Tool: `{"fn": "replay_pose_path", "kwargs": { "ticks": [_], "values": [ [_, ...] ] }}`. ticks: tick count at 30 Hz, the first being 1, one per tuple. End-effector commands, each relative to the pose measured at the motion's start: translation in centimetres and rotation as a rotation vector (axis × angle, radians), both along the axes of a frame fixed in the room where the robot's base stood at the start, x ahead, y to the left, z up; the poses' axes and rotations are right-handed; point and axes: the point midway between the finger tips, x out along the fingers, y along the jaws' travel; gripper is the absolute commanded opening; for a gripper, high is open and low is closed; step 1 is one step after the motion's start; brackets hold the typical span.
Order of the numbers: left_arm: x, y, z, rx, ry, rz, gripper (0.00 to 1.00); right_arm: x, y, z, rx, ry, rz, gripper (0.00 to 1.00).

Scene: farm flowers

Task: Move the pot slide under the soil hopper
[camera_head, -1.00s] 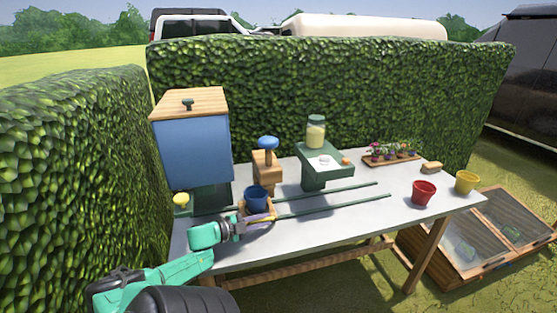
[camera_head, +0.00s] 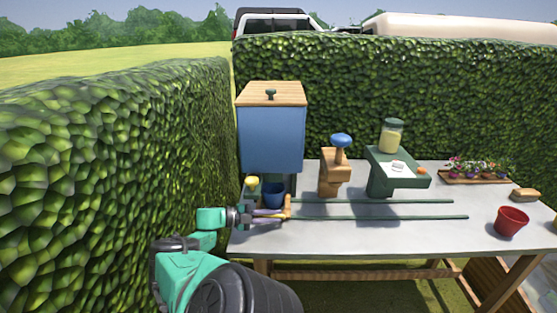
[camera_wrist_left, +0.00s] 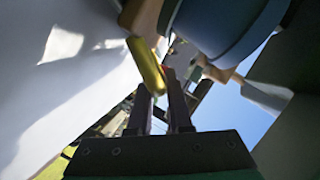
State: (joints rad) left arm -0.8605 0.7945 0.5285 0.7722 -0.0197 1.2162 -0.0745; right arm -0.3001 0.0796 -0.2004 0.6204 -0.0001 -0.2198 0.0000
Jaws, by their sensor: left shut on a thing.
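The soil hopper (camera_head: 271,135) is a blue box with a wooden lid at the back left of the table. The pot slide (camera_head: 287,207), a wooden carrier, sits at the left end of the two green rails with a blue pot (camera_head: 273,194) upright in it. In the head view the pot shows just below the hopper's lower edge. My left gripper (camera_head: 268,215) is at the slide's front side, shut on its handle. In the left wrist view, a yellow bar (camera_wrist_left: 147,65) lies at the fingertips and the blue pot (camera_wrist_left: 225,22) is close above; the grip is partly hidden.
A yellow knob (camera_head: 252,182) is close left of the pot. A wooden press with a blue knob (camera_head: 341,140) and a green stand (camera_head: 396,178) with a jar are behind the rails. The rails (camera_head: 400,217) are clear to the right. A red pot (camera_head: 511,221) stands right.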

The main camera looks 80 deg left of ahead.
Motion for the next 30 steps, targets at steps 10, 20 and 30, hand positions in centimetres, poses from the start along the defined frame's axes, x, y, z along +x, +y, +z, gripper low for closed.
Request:
{"fn": "replay_pose_path", "kwargs": {
  "ticks": [10, 20, 30],
  "values": [
    [-0.3, 0.2, -0.2, 0.0, 0.007, 0.009, 0.33, 0.1, 0.0, 0.0, 0.0, -0.001, 0.0, 0.5],
    [-0.2, 0.1, -0.1, 0.001, 0.003, 0.005, 0.47, 0.1, 0.0, 0.0, 0.0, 0.0, 0.0, 0.5],
    [0.9, -0.3, 0.1, 0.0, 0.001, 0.002, 0.47, 0.0, 0.0, 0.3, 0.0, 0.0, -0.001, 0.5]
  ]
}}
